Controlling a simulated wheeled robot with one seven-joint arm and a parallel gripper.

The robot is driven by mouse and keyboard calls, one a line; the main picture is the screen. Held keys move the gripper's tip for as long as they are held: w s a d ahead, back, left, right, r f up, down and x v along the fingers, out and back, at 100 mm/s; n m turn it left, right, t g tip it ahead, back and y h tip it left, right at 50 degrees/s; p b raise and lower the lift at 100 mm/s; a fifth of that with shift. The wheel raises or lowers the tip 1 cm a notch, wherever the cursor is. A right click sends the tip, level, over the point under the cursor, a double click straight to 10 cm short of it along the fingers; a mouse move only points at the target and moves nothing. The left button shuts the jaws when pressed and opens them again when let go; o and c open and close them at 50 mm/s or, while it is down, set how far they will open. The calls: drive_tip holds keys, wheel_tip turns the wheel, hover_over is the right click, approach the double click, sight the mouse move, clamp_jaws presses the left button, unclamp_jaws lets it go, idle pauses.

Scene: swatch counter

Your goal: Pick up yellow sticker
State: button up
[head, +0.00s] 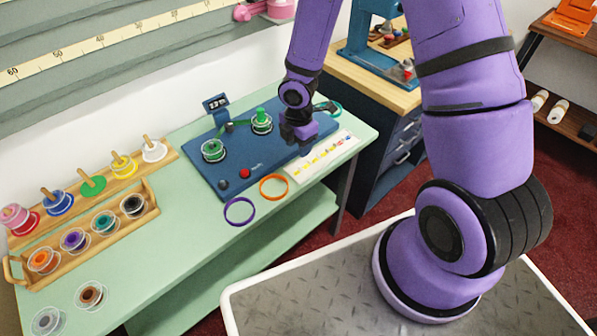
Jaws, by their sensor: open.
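A white sheet (325,153) with a row of small coloured marks, several of them yellow, lies at the right end of the green counter. The marks are too small to tell which one is a separate yellow sticker. My gripper (303,142) hangs over the right edge of the blue board, just left of and above the sheet. It is open, and I see nothing held in it. Its fingertips are small and dark in this view, and it hides part of the board beneath.
The blue board (222,172) carries two green spools and a small display. An orange ring (273,187) and a purple ring (239,211) lie in front of it. A wooden rack (95,240) of spools stands at left. The counter's front middle is bare.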

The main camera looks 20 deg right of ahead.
sight(299, 167)
drive_tip(key=shift+s+d+f, duration=0.1)
drive_tip(key=shift+f, duration=2.15)
drive_tip(key=shift+d+f, duration=0.1)
drive_tip(key=shift+f, duration=2.1)
clamp_jaws()
